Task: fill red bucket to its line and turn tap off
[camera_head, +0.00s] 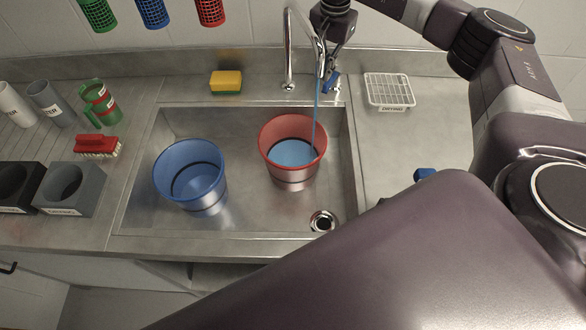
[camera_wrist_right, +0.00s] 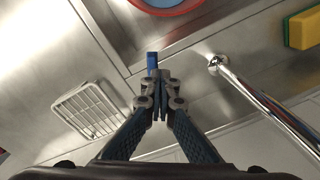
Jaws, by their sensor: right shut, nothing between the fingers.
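The red bucket (camera_head: 293,178) stands upright in the sink, right of the blue bucket (camera_head: 203,205). A thin blue stream (camera_head: 316,112) runs from the chrome tap (camera_head: 288,50) into it. Blue water (camera_head: 291,152) lies inside; I cannot tell exactly how its surface sits against the line. My right gripper (camera_head: 328,66) is shut and empty beside the tap. Its fingertips (camera_wrist_right: 160,100) are close to the blue tap lever (camera_head: 330,82), which also shows just beyond them in the wrist view (camera_wrist_right: 152,62); contact is unclear. My left gripper is not in view.
A yellow sponge (camera_head: 226,82) lies behind the sink and a white wire rack (camera_head: 390,90) right of the tap. Cups, a red brush (camera_head: 97,146) and dark holders fill the left counter. My arm covers the lower right. The drain (camera_head: 322,220) is clear.

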